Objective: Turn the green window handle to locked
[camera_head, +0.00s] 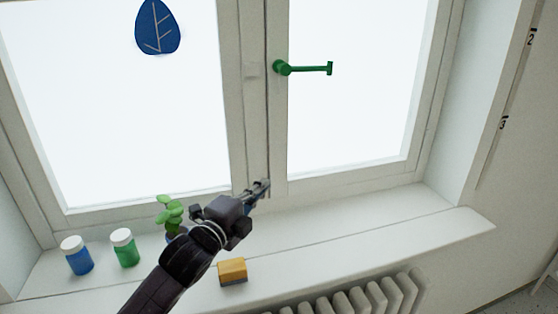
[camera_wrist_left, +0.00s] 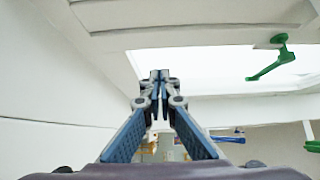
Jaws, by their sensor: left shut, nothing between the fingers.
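The green window handle (camera_head: 303,69) is on the right window sash near the centre frame. Its lever points to the right, roughly horizontal. My left gripper (camera_head: 264,186) is shut and empty, below and to the left of the handle and apart from it, in front of the lower window frame. In the left wrist view the handle (camera_wrist_left: 271,62) shows at the upper right, and the shut fingertips (camera_wrist_left: 160,77) show in the middle. My right gripper is in neither view.
On the sill (camera_head: 350,236) stand a blue jar (camera_head: 78,257), a green jar (camera_head: 125,250), a plant (camera_head: 170,214) and a yellow sponge (camera_head: 232,270). A radiator (camera_head: 365,300) is below. A blue paper leaf (camera_head: 157,27) is on the left pane. The sill's right part is clear.

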